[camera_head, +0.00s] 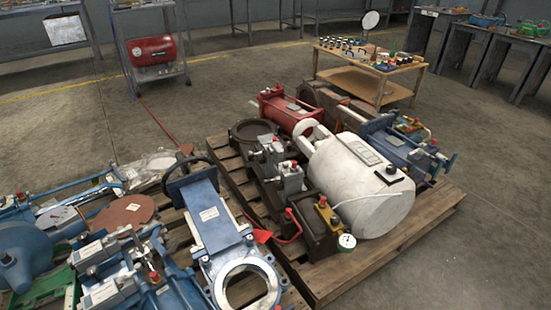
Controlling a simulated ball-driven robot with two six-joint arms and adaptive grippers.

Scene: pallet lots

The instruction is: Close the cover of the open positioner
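Neither of my grippers is in view. I cannot pick out with certainty a positioner with an open cover. Several grey instrument boxes are mounted on the valve assemblies. One grey box (290,177) sits on the middle pallet, left of a large white cylinder (360,180). Another grey box (98,250) sits on the blue valve assembly at the lower left. Their covers are too small to judge as open or shut. A pale round disc (370,20) stands up at the back of a wooden bench; what it belongs to is unclear.
A wooden pallet (440,205) bears the white cylinder, a red cylinder (288,108) and a pressure gauge (347,241). A blue gate valve (215,220) lies at its left. A wooden bench (400,67) holds small parts. Concrete floor is free at right and behind the pallets.

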